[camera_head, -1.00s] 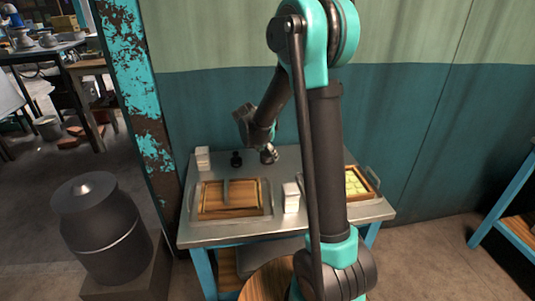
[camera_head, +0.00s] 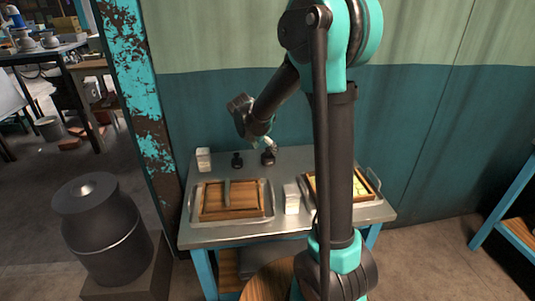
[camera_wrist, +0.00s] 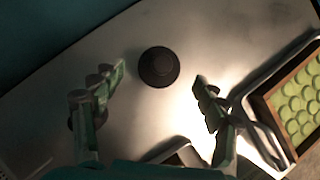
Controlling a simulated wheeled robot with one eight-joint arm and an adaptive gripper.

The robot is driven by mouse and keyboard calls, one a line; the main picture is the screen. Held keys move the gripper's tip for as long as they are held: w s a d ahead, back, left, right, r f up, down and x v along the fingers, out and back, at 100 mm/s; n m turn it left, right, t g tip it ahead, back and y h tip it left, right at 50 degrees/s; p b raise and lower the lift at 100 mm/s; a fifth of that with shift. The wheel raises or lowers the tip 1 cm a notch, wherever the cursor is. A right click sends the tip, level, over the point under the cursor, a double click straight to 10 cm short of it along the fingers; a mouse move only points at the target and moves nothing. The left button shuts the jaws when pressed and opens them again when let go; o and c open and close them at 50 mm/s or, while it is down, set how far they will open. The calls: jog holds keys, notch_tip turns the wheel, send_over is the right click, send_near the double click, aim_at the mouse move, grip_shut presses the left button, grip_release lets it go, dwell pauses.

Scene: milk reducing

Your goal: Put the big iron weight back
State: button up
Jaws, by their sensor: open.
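A dark round iron weight with a knob (camera_head: 268,158) stands upright at the back of the metal table. In the wrist view the weight (camera_wrist: 158,67) shows from above, between and beyond my fingertips, and neither finger touches it. A second dark weight (camera_head: 237,161) stands to its left and looks slightly smaller. My gripper (camera_wrist: 160,76) is open and empty. In the head view my gripper (camera_head: 270,147) is just above the right-hand weight.
A metal tray with a wooden insert (camera_head: 231,199) lies at the table's front left. Another tray with yellow-green round pieces (camera_head: 360,184) is at the right, partly behind my arm. White boxes stand at the back left (camera_head: 203,160) and front middle (camera_head: 291,201). The wall is close behind.

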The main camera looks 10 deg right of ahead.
jog(key=v, duration=0.7)
